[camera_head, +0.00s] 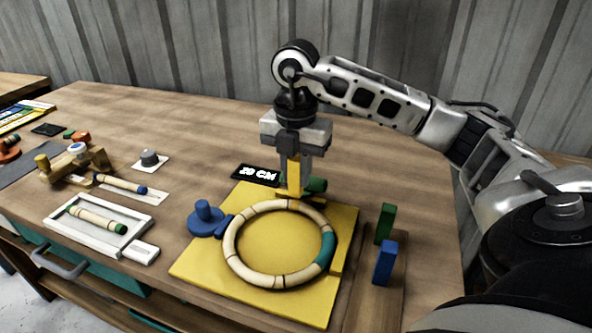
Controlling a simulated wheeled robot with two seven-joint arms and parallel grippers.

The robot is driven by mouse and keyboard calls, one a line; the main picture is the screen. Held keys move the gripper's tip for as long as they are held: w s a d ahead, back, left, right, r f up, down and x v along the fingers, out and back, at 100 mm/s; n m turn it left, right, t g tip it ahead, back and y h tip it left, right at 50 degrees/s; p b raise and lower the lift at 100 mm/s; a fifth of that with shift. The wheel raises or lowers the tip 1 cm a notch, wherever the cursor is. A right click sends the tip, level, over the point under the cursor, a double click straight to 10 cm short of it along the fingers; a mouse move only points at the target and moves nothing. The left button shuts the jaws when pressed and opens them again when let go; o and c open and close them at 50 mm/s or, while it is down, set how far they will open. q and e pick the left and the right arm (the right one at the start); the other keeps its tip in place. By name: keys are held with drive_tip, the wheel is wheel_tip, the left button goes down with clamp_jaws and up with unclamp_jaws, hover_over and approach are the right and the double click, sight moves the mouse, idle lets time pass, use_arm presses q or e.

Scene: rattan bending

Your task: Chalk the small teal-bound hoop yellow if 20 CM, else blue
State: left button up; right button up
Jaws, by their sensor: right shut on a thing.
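My right gripper (291,160) points straight down and is shut on an upright yellow chalk block (294,178). The chalk's lower end is at the far rim of the pale rattan hoop (232,246); I cannot tell whether it touches. The hoop has a teal binding (326,250) at its right and lies on a yellow board (202,263). A black plate (258,175) behind the board reads "20 CM". A blue chalk block (385,263) and a green block (386,223) stand on a wooden strip at right. My left gripper is not in view.
A blue round knob (204,219) stands at the board's left, and a green cylinder (317,184) lies behind the chalk. Further left are a white tray (75,234) with a rattan stick, a blue-ended stick (122,184) and a wooden fixture (75,163). The table's back middle is clear.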

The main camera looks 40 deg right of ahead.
drive_tip(key=shift+r+p, duration=1.9)
drive_tip(key=shift+r, duration=0.6)
